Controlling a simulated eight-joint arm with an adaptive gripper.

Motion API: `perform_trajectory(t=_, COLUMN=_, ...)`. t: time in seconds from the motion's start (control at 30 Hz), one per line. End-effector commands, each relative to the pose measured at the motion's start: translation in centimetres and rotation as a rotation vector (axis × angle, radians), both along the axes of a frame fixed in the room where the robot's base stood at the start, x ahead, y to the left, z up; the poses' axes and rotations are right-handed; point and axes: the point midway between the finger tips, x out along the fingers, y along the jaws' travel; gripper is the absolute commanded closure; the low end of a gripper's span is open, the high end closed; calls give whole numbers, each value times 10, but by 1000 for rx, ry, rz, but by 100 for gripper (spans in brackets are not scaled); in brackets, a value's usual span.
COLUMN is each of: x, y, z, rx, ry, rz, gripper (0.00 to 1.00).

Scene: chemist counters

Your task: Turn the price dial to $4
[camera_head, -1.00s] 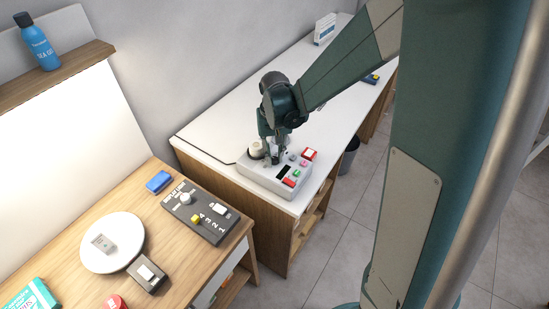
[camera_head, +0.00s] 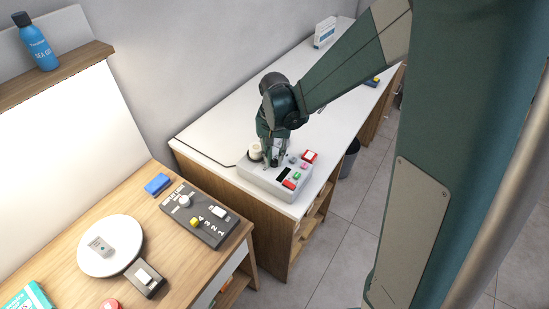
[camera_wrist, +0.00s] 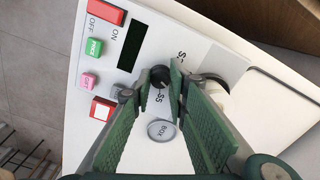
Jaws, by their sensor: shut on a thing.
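The price dial is a small black round knob (camera_wrist: 160,74) on the white face of the labelling machine. Labels reading "$-" and "$5" are printed near it. My gripper (camera_wrist: 162,83) has its two green ribbed fingers on either side of the dial and is shut on it. The dial's pointer cannot be made out clearly. In the head view the machine (camera_head: 262,178) stands on the near end of the white counter, with my gripper (camera_head: 274,161) reaching down onto it and hiding the dial.
In the wrist view, an ON/OFF switch (camera_wrist: 106,13), a dark display (camera_wrist: 131,45), a green PRICE button (camera_wrist: 93,47) and a red-framed button (camera_wrist: 102,109) lie left of the dial. A grey "Box" button (camera_wrist: 161,130) is close by. A dark switch panel (camera_head: 190,222) sits on the wooden desk.

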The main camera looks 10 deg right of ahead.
Motion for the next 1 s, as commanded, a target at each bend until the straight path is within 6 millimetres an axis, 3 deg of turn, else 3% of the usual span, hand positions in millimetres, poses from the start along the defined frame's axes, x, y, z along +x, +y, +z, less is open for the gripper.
perform_trajectory(t=0.17, x=1, y=0, z=0, rx=1, ry=0, rz=1, gripper=68)
perform_trajectory(t=0.63, x=0, y=0, z=5, rx=0, ry=0, rz=1, gripper=68)
perform_trajectory(t=1.0, x=0, y=0, z=35, rx=0, ry=0, rz=1, gripper=68)
